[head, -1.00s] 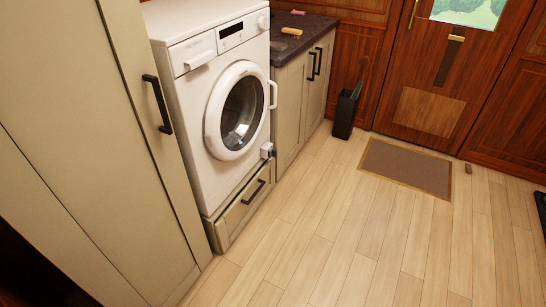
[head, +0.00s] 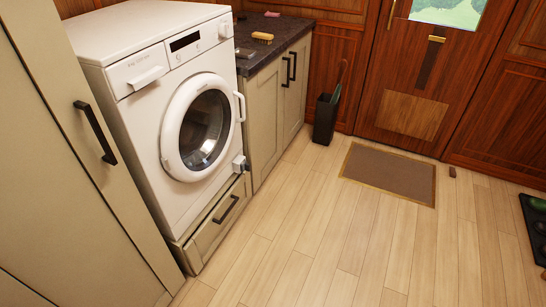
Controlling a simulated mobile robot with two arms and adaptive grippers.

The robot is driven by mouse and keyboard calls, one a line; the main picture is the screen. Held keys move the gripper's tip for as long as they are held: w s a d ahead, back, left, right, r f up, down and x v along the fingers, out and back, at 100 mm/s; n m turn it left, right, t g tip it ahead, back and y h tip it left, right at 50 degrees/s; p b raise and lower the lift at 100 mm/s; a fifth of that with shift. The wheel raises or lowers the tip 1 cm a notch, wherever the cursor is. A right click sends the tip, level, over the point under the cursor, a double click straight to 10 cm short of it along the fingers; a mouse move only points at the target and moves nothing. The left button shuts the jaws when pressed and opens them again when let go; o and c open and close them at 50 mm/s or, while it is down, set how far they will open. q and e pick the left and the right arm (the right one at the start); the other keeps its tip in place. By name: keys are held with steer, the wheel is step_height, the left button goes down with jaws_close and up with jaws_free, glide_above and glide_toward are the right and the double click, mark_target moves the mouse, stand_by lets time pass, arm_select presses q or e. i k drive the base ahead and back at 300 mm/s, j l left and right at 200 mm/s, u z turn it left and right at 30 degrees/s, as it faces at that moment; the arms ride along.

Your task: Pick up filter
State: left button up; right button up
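A white washing machine (head: 152,108) stands on the left with its round door (head: 203,130) shut. A small white part with a dark end (head: 240,163) sticks out at the machine's lower right front, just above the drawer. It may be the filter, but it is too small to tell. Neither of my grippers is in view.
A drawer (head: 222,217) sits under the machine, shut. A tall cabinet (head: 62,160) stands at left. A dark counter (head: 276,36) holds a yellow brush (head: 262,38). A black bin (head: 324,118) and brown mat (head: 390,172) lie ahead. The wooden floor is mostly clear.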

mark_target(244, 166)
steer(key=i+l+z, duration=0.3)
steer(key=i, duration=0.25)
steer(key=i+l+z, duration=0.3)
steer(key=i, duration=0.3)
steer(key=i+z, duration=0.3)
steer(key=i, duration=0.3)
steer(key=i+u, duration=0.4)
steer(key=i+l+u, duration=0.25)
steer(key=u, duration=0.15)
steer(key=i+l+u, duration=0.25)
steer(key=u, duration=0.15)
steer(key=i+l+u, duration=0.4)
steer(key=k+j, duration=0.05)
steer(key=k, duration=0.05)
